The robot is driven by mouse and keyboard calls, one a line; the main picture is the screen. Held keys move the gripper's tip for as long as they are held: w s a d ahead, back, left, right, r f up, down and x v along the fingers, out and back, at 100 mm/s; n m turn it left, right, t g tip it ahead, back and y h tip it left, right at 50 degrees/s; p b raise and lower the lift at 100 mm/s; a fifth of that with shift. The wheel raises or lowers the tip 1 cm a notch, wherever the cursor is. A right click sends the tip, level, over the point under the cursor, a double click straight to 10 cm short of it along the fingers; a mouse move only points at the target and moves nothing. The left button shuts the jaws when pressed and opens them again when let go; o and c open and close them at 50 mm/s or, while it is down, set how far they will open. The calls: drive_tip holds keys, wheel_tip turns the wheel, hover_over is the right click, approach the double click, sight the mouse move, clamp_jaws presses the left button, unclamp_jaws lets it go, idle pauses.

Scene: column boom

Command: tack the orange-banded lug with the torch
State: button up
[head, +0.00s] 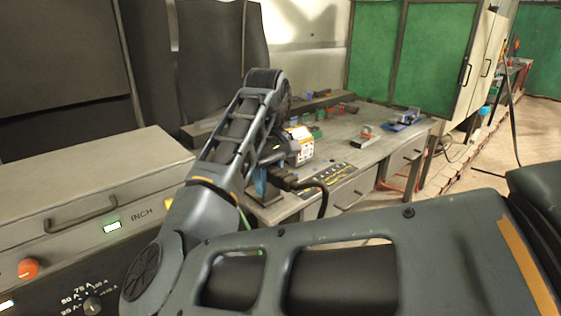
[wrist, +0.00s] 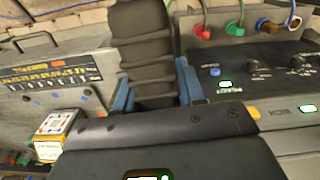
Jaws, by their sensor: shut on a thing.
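My gripper (wrist: 155,95) has blue fingers on both sides of a black ribbed handle, which looks like the torch (wrist: 146,45), and is shut on it. In the head view my gripper (head: 262,186) is at the near left corner of the workbench, partly hidden by my own arm. A dark cable curves off to its right. The torch's tip cannot be made out.
The workbench (head: 345,150) carries a white and yellow box (head: 301,146), a blue vise-like tool (head: 404,120) and small coloured items at the back. A grey machine (head: 90,190) with knobs stands at left. Its panel with coloured plugs (wrist: 235,27) shows in the wrist view. Green screens stand behind.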

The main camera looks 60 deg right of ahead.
drive_tip(key=w+a+f, duration=0.1)
drive_tip(key=a+f, duration=0.4)
drive_tip(key=a, duration=0.3)
drive_tip(key=w+a+f+n, duration=0.1)
drive_tip(key=a+f, duration=0.4)
drive_tip(key=a, duration=0.4)
drive_tip(key=w+a+f+n, duration=0.1)
drive_tip(key=a+f, duration=0.5)
drive_tip(key=a, duration=0.2)
drive_tip(key=shift+w+a, duration=0.2)
drive_tip(key=shift+w, duration=0.05)
drive_tip(key=shift+s, duration=0.1)
